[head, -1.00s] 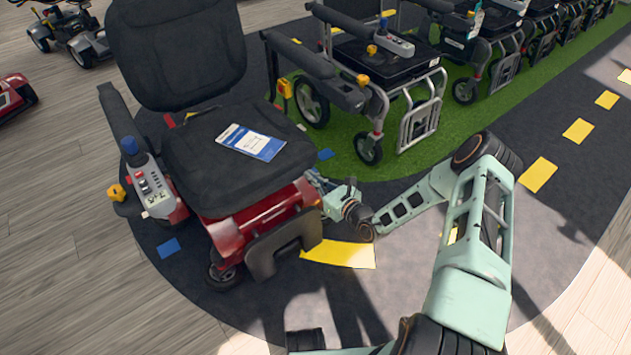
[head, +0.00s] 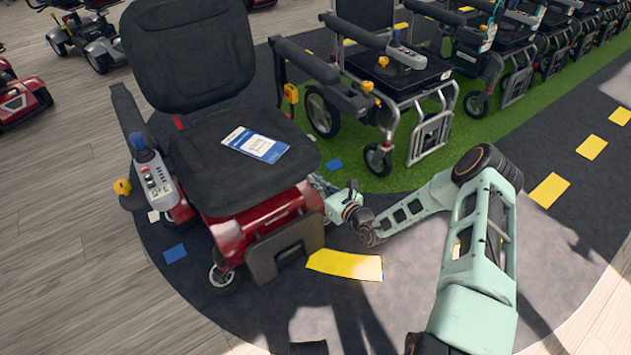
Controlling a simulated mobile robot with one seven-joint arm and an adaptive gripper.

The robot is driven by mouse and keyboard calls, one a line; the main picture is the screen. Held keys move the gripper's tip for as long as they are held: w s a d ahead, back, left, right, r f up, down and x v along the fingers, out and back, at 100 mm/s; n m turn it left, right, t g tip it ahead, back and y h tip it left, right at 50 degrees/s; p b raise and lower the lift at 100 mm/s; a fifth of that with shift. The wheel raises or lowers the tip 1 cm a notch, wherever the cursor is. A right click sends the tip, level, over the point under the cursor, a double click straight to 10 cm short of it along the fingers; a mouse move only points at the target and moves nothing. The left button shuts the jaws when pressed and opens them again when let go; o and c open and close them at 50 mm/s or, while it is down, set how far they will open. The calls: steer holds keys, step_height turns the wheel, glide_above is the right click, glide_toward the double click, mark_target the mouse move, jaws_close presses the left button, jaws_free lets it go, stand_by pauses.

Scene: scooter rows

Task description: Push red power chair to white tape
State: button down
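The red power chair (head: 232,192), with a black seat and red base, stands on the dark floor area at left centre in the head view. A blue and white card lies on its seat. A small white patch (head: 153,216), possibly the white tape, lies on the floor left of the chair, just below its left armrest. My gripper (head: 334,200) is low at the right side of the chair's red base, touching or very close to it. Its fingers are small and partly hidden against the base, so I cannot tell whether they are open.
A blue floor mark (head: 175,253) and a yellow strip (head: 345,265) lie near the chair's front. A grey wheelchair (head: 395,90) stands on green flooring behind right, with more in a row beyond. Red scooters (head: 20,100) stand far left. Wooden floor at left is clear.

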mark_target(307, 171)
steer(key=shift+r+b+x, duration=0.25)
steer(key=shift+b+x, duration=0.25)
steer(key=shift+x, duration=0.95)
steer(key=shift+r+b+x, duration=0.2)
steer(key=shift+b+x, duration=0.3)
steer(key=shift+x, duration=1)
steer(key=shift+r+b+x, duration=0.25)
steer(key=shift+b+x, duration=0.25)
steer(key=shift+x, duration=0.95)
steer(key=shift+w+a, duration=0.15)
steer(key=shift+w, duration=0.05)
steer(key=shift+b+x, duration=0.55)
steer(key=shift+x, duration=0.65)
steer(key=shift+r, duration=0.25)
steer(key=shift+s, duration=0.15)
steer(key=p+v, duration=0.1)
steer(key=v, duration=0.1)
steer(key=p+v, duration=0.4)
steer(key=shift+s+d+f, duration=0.2)
steer(key=shift+d+f, duration=0.05)
steer(key=shift+f, duration=0.15)
steer(key=shift+f+p+v, duration=0.2)
steer(key=shift+p+v, duration=0.2)
steer(key=shift+v, duration=0.5)
steer(key=shift+f+p+v, duration=0.15)
steer(key=shift+p+v, duration=0.3)
steer(key=shift+v, duration=0.4)
steer(key=shift+f+p+v, duration=0.2)
steer(key=shift+p+v, duration=0.2)
steer(key=shift+v, duration=0.5)
